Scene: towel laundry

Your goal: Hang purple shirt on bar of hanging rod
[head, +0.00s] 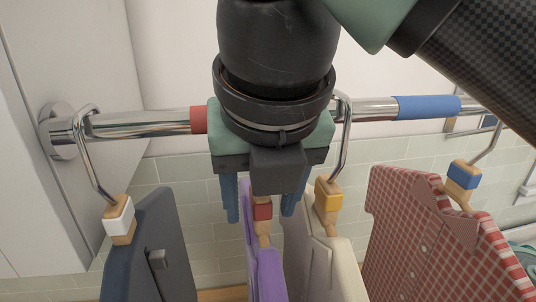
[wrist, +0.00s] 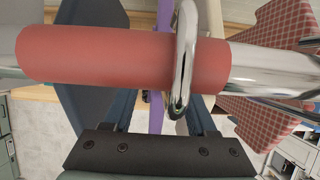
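The purple shirt (head: 268,275) hangs below my gripper, on a hanger with a red block (head: 262,210). My gripper (head: 261,218) points down, its two blue fingers on either side of this block, with gaps visible. It is open. The chrome rod (head: 150,125) runs behind the gripper; its red section (head: 199,119) is partly covered. In the wrist view, the red section (wrist: 95,58) crosses the picture, and a chrome hook (wrist: 183,75) lies over the rod near its right end. I cannot tell whose hook this is. The purple shirt is a thin strip (wrist: 157,112) there.
A dark blue garment (head: 150,250) hangs left on a white-block hanger. A cream garment (head: 325,265) on a yellow-block hanger is close on the right. A red checked shirt (head: 435,240) hangs further right. The rod's blue section (head: 430,107) looks free of hooks.

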